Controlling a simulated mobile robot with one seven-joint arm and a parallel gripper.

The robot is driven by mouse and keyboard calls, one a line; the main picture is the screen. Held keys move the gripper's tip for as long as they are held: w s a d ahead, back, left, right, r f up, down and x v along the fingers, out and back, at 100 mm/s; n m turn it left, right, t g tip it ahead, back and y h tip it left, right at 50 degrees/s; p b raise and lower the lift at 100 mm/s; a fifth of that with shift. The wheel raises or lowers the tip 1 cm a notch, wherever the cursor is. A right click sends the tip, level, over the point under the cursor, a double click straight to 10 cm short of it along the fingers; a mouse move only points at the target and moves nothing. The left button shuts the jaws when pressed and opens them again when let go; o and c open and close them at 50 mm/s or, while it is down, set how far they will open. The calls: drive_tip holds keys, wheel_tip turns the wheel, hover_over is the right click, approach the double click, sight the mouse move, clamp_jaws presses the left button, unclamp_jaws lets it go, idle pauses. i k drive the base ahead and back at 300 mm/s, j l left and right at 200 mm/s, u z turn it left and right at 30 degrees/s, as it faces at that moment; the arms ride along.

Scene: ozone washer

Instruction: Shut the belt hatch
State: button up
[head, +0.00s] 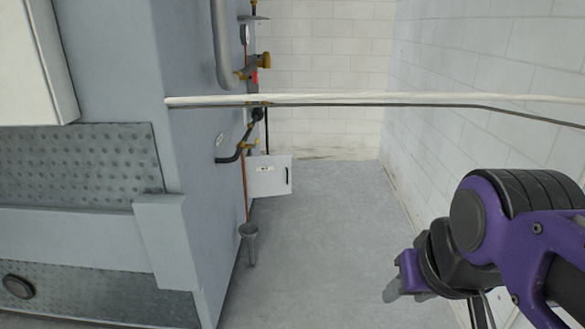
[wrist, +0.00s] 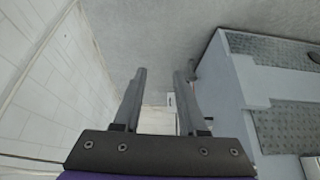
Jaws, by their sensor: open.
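The belt hatch appears to be the small white panel (head: 270,176) with a dark upright handle (head: 288,176) and a small label. It stands open, sticking out from the side of the large grey machine (head: 205,150), low above the floor. A small white patch between the fingers in the wrist view (wrist: 170,99) may be the same hatch. My gripper (head: 392,293) is at the lower right of the head view, well apart from the hatch and nearer to me. In the wrist view its two fingers (wrist: 160,75) are spread with nothing between them.
A pale rail or hose (head: 360,98) crosses the aisle at height, with a dark line under it. Pipes and valves (head: 240,70) run along the machine's side, above a grey funnel-like drain (head: 249,240). The floor (head: 320,230) between machine and right wall (head: 490,100) is clear.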

sight(272, 174)
drive_tip(key=i+u, duration=0.1)
drive_tip(key=i, duration=3.95)
